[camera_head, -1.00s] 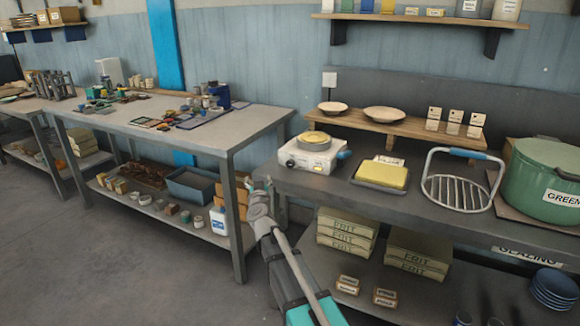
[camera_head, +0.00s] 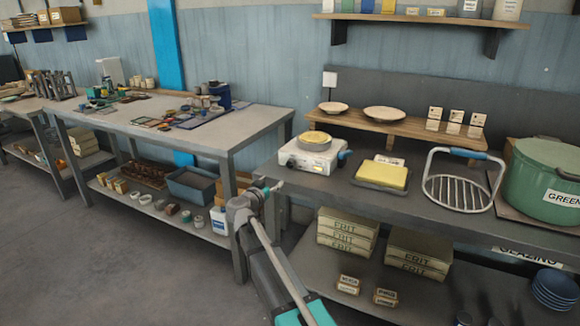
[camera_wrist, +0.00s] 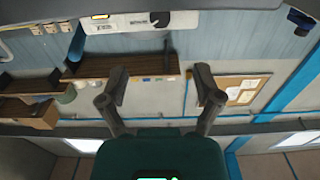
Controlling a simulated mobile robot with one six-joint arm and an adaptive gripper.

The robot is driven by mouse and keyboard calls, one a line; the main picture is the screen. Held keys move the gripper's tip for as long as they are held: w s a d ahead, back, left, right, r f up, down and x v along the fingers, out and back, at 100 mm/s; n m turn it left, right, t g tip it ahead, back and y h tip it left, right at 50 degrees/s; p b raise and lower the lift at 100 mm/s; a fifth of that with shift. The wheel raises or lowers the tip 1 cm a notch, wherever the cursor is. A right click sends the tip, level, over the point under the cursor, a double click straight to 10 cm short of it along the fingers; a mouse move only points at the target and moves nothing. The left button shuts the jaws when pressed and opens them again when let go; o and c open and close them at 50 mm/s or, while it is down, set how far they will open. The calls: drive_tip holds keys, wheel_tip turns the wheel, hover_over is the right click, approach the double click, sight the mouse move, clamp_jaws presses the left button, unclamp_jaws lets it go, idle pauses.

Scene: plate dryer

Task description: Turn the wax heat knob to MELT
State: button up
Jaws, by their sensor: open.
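The wax heater (camera_head: 305,160) is a small white unit with a yellow-topped round pan and a blue handle on its right. It stands at the left end of the dark bench. In the wrist view its white front panel (camera_wrist: 130,22) fills the top, upside down. The dark knob (camera_wrist: 160,18) sits on that panel beside a small orange-red mark. The lettering is too small to read. My gripper (camera_head: 272,187) is open and empty, left of and below the heater, apart from it. In the wrist view its two fingers (camera_wrist: 160,88) are spread wide, below the knob.
A yellow block on a dark tray (camera_head: 380,186), a wire rack (camera_head: 460,208) and a green pot (camera_head: 545,180) stand farther right on the bench. A wooden riser (camera_head: 395,124) holds plates behind. The grey table (camera_head: 200,130) is close on the left.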

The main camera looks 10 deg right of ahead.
sight(290, 165)
drive_tip(key=shift+w, duration=0.1)
drive_tip(key=x, duration=1.3)
drive_tip(key=shift+w+d, duration=0.25)
drive_tip(key=shift+c, duration=0.3)
drive_tip(key=c, duration=1.1)
